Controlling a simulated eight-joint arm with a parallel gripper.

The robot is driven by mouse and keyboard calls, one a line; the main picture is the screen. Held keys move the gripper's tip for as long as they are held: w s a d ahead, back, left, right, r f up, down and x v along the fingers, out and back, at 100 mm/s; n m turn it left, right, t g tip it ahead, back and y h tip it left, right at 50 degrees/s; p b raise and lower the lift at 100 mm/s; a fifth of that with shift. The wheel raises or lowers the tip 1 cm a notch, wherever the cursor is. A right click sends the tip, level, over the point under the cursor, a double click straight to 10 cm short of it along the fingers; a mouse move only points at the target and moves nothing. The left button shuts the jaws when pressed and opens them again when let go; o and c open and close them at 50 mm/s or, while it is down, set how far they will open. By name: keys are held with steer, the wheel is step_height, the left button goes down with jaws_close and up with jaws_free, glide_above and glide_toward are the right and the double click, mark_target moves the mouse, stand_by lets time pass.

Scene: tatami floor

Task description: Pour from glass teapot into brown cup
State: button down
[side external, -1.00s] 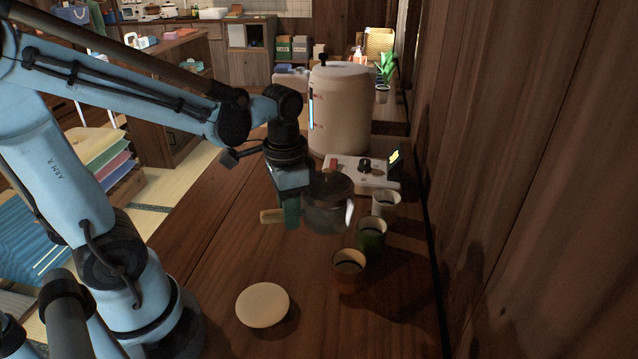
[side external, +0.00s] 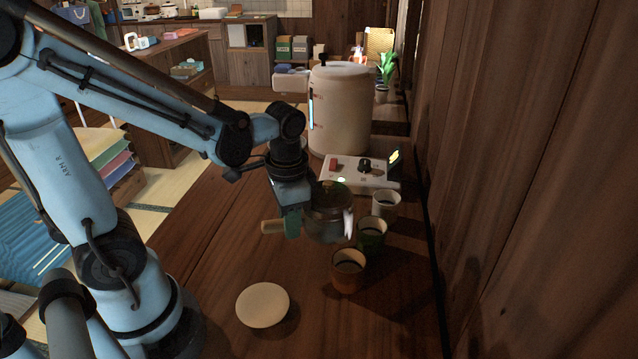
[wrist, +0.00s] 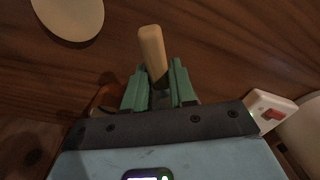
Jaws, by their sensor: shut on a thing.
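The glass teapot (side external: 326,222) has a dark lid and a wooden handle (side external: 271,226). My gripper (side external: 291,222) is shut on that handle, and the handle also shows between the green fingers in the wrist view (wrist: 153,52). The teapot is held above the table, with its pale spout to the right, by the cups. The brown cup (side external: 348,275) stands upright on the table, nearest the camera in the cup row, just below and right of the teapot. The wrist view hides the teapot's body. I cannot see any liquid flowing.
A green cup (side external: 371,235) and a pale cup (side external: 386,205) stand behind the brown one. A white round plate (side external: 263,305) lies at the front. A large cream dispenser (side external: 340,110) and a white control box (side external: 357,173) stand farther back. A wooden wall (side external: 520,180) bounds the right.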

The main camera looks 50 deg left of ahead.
steer(key=shift+r+t+y, duration=0.3)
steer(key=shift+r+y, duration=0.8)
steer(key=shift+y, duration=0.2)
steer(key=shift+d+r+t+y, duration=0.15)
steer(key=shift+r+t+y, duration=0.05)
steer(key=shift+r+y, duration=0.4)
steer(key=shift+d+r+t+y, duration=0.2)
steer(key=shift+r+y, duration=0.2)
steer(key=shift+y, duration=0.3)
stand_by(5.2)
steer(key=shift+a, duration=0.1)
